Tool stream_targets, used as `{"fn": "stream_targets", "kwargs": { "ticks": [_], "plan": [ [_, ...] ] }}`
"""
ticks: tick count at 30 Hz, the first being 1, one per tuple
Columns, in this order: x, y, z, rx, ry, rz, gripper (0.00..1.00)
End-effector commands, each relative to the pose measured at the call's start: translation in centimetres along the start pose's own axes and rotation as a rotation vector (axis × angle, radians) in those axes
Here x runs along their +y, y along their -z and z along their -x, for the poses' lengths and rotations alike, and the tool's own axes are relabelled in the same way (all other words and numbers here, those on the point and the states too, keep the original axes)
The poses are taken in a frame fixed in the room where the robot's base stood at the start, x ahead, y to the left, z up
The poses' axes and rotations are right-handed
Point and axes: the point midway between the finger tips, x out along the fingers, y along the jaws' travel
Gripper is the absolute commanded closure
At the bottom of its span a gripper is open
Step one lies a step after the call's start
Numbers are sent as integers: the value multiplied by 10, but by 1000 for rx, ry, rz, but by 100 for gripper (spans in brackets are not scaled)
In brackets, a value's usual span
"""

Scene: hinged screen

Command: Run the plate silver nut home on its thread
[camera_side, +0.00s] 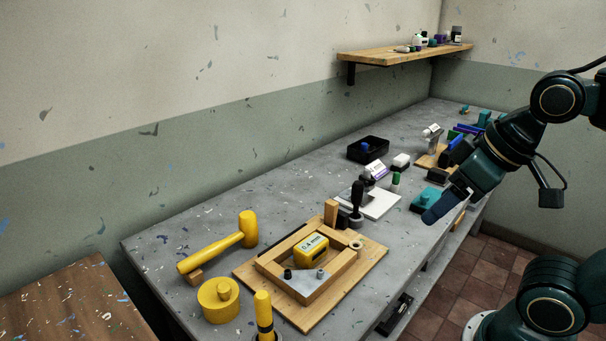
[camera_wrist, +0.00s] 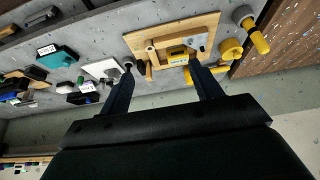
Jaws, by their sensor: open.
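A wooden frame (camera_side: 333,275) lies on a wooden board (camera_side: 361,270) at the front of the bench. A pale metal plate (camera_side: 303,287) sits at the frame's near corner. A small silver nut (camera_side: 320,273) and a dark knob-like piece (camera_side: 287,274) stand on the plate. The plate also shows in the wrist view (camera_wrist: 203,41), but the nut's thread is too small to make out. My gripper (camera_side: 437,210) is above the bench, right of the board and well away from the plate. In the wrist view my gripper (camera_wrist: 160,60) has its fingers wide apart and empty.
A yellow block marked 0.4 mm (camera_side: 312,247) lies inside the frame. A yellow mallet (camera_side: 220,245), a yellow round pot (camera_side: 219,300) and a yellow-handled tool (camera_side: 264,315) surround the board. A black-handled tool (camera_side: 357,200) stands behind. Bare bench lies left of centre.

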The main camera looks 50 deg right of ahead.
Motion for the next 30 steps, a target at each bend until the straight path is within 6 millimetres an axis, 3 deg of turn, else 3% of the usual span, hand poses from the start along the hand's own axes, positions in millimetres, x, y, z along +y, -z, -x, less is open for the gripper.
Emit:
{"fn": "stream_targets", "kwargs": {
  "ticks": [7,12,13,20,30],
  "plan": [
    [0,0,0,0,0,0,36],
    [0,2,0,-4,1,0,69],
    [-1,2,-1,-7,2,0,72],
    [-5,17,-8,-55,11,0,72],
    [-21,56,-39,-187,26,-3,72]
  ]
}}
